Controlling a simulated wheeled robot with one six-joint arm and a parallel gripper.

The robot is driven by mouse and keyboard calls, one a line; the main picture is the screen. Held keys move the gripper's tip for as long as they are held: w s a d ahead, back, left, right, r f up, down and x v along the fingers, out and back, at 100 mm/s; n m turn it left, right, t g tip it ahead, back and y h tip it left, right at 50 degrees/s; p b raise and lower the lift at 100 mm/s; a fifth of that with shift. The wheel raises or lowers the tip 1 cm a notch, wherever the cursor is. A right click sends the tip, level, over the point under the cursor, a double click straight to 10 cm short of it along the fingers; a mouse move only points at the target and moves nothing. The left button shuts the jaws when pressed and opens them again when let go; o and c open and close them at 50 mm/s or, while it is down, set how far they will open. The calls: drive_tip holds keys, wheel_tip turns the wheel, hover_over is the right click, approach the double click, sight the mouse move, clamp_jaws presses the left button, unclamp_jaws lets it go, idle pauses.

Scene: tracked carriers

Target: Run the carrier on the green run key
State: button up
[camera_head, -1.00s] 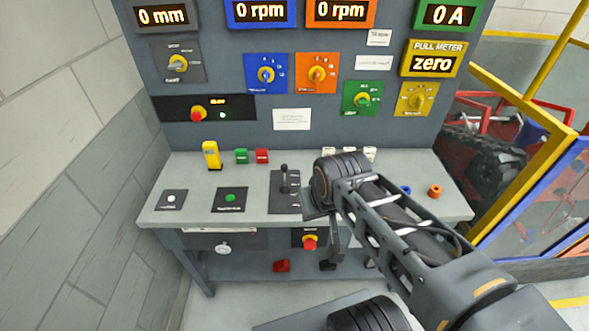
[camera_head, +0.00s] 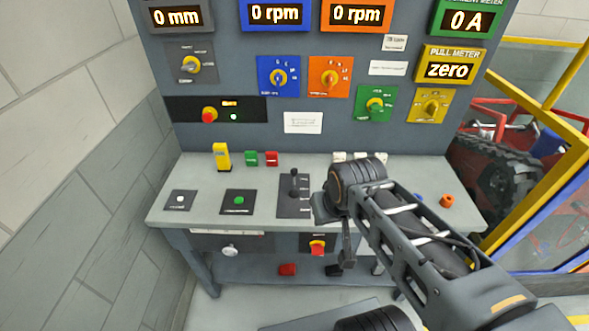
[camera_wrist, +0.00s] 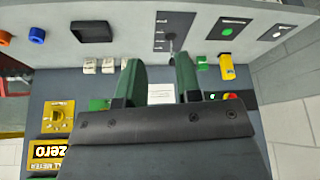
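A round green button (camera_head: 238,200) sits on a black plate on the bench, left of a black lever (camera_head: 294,186). The button also shows in the wrist view (camera_wrist: 227,31), at the upper right. A small green block (camera_head: 251,158) stands at the back of the bench beside a red block (camera_head: 271,158); I cannot tell which green item is the run key. My gripper (camera_wrist: 158,72) is open in the wrist view, its two green fingers apart with nothing between them. In the head view my wrist is over the bench, right of the lever, and the fingertips cannot be made out.
A yellow block (camera_head: 222,157) stands left of the green block. A white button (camera_head: 180,200) is at the bench's left end. The upright panel carries knobs and displays (camera_head: 358,14) reading zero values. A yellow-framed fence (camera_head: 508,180) stands at right. A stone wall is at left.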

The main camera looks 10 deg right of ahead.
clamp_jaws()
idle(1.4)
